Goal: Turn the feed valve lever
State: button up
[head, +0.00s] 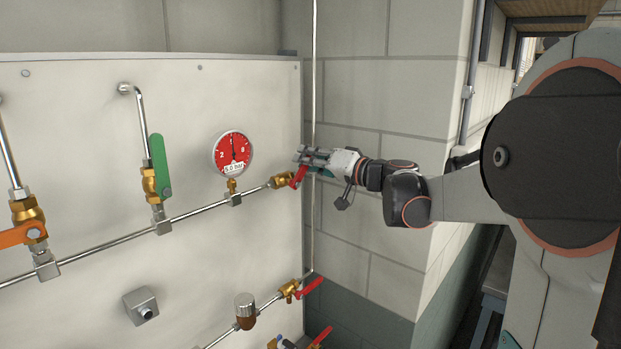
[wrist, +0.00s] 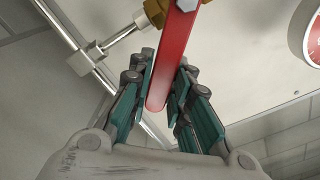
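A red valve lever (head: 298,178) sits on a brass valve (head: 281,181) at the right end of the upper pipe, just right of the gauge. The lever also shows in the wrist view (wrist: 175,55), where it runs down between the fingers from a brass body (wrist: 155,12). My gripper (head: 308,160) is at this lever. In the wrist view my gripper (wrist: 163,90) has a finger pad close against each side of the lever's free end. The pads appear to touch it. In the head view the fingers partly hide the lever.
A red-faced gauge (head: 232,153) reads about 5.0 bar. A green lever (head: 160,165) and an orange lever (head: 20,234) are further left. Lower red levers (head: 309,287) are below. A thin vertical pipe (head: 314,90) runs close by my gripper, beside the block wall (head: 390,110).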

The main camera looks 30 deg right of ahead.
jog(key=o, duration=0.3)
jog(key=shift+s, duration=0.15)
jog(key=shift+v, duration=0.95)
jog(key=v, duration=0.6)
dwell(0.3)
dwell(0.4)
